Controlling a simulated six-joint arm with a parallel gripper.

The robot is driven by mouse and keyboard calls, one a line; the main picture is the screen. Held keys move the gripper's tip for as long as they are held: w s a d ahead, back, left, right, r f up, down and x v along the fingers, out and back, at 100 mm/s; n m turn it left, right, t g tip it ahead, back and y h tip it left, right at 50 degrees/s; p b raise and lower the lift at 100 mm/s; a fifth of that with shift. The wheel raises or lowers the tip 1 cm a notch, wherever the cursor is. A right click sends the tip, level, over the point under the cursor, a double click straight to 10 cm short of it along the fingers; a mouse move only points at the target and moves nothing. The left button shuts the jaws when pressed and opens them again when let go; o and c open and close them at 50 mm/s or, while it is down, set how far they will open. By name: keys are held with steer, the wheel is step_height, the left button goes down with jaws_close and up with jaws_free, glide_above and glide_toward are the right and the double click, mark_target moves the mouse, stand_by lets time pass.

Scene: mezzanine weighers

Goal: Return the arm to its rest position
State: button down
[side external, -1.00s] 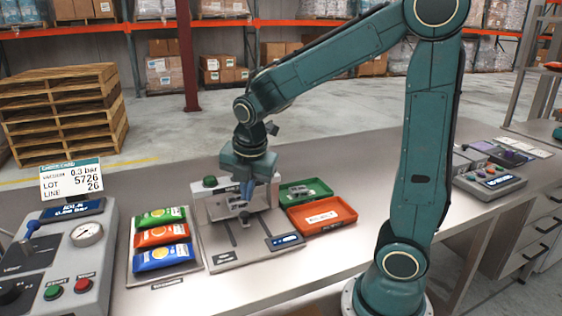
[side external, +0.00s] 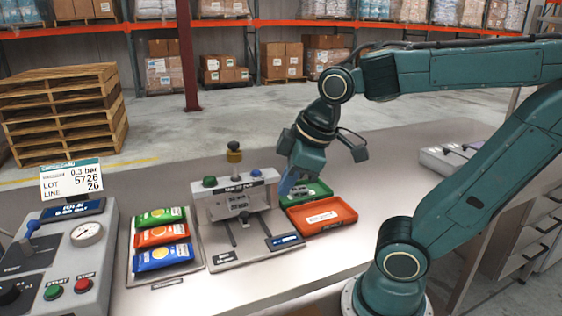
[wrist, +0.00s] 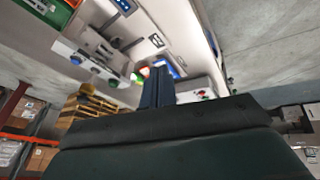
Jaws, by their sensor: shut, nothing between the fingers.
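A grey fixture (side external: 222,205) with green and amber knobs stands left of the gripper. A green tray (side external: 322,189) and a red tray (side external: 345,212) lie below it. Green, orange and blue pouches (side external: 160,257) lie at left, beside a control box (side external: 98,262) with a gauge.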

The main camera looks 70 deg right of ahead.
steer(key=s+m, duration=0.2)
steer(key=m, duration=0.1)
steer(key=s+a+m, duration=0.1)
steer(key=shift+s+a+r+m+t, duration=0.1)
steer(key=shift+s+r+m+t, duration=0.15)
steer(key=shift+s+m+t, duration=0.15)
